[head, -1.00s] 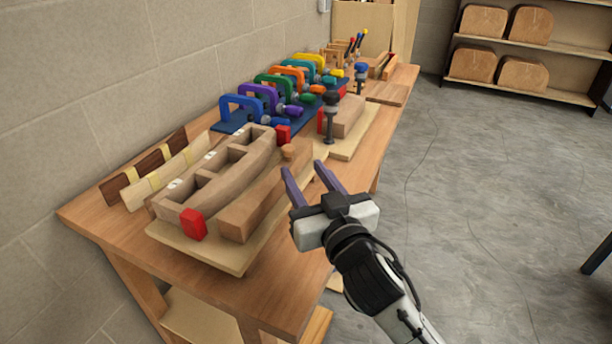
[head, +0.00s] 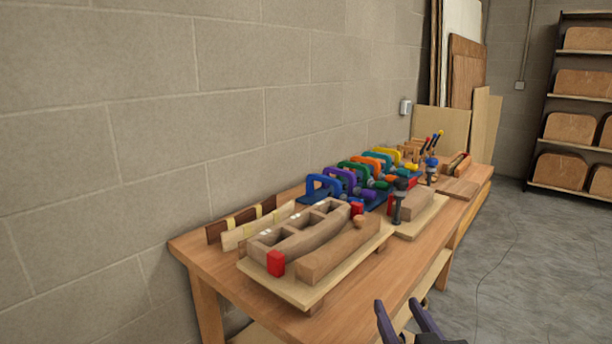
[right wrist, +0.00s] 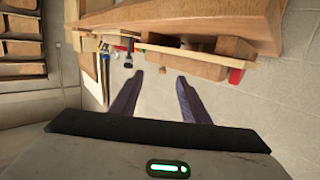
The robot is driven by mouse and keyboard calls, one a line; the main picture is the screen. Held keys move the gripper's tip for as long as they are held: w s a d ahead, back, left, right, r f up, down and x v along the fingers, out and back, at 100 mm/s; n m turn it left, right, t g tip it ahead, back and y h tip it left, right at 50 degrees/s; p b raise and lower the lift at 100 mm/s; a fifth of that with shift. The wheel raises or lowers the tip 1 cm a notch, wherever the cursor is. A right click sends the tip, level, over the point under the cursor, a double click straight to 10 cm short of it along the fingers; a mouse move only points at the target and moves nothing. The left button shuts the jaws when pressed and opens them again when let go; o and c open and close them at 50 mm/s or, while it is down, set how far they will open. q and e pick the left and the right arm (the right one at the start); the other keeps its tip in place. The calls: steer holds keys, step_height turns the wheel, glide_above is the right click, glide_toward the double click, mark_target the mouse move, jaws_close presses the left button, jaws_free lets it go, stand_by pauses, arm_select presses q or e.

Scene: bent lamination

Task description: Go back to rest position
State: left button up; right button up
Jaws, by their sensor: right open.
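My right gripper (head: 402,322) is at the lower edge of the head view, in front of the workbench and apart from it. Its two purple fingers are spread and empty; they also show in the right wrist view (right wrist: 160,80). On the workbench (head: 235,288) sits a bending form (head: 300,238) with open compartments and red end blocks, on a pale board (head: 275,285). A curved wooden block (head: 340,250) lies along its front. My left gripper is not in view.
Several coloured clamps (head: 322,187) stand in a row behind the form. Wood strips (head: 260,231) lean near the wall. A second board (head: 425,218) carries a block and a dark clamp. A shelf (head: 580,150) stands at the far right. The floor (head: 490,290) right of the bench is clear.

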steer(key=s+d+f+g+h, duration=0.1)
steer(key=s+d+f+g, duration=0.15)
steer(key=s+f, duration=0.3)
steer(key=s+d+f+g, duration=0.2)
steer(key=s+f+g, duration=0.15)
steer(key=f, duration=0.35)
steer(key=s+d+f+n+g, duration=0.1)
steer(key=s+f+g, duration=0.25)
steer(key=s, duration=0.65)
steer(key=s+f+n+g, duration=0.1)
steer(key=s+f+g, duration=0.3)
steer(key=s, duration=0.5)
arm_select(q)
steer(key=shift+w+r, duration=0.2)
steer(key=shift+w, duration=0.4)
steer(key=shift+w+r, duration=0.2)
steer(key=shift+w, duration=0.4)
arm_select(e)
steer(key=w+a+f+t+y, duration=0.1)
steer(key=a+f+t, duration=0.1)
steer(key=f, duration=0.4)
steer(key=w+a+f+t+y, duration=0.1)
steer(key=w+a+f+t, duration=0.1)
steer(key=f, duration=0.5)
steer(key=shift+w+a+t+y, duration=0.25)
steer(key=shift+a+t+y, duration=0.2)
steer(key=shift+t, duration=0.4)
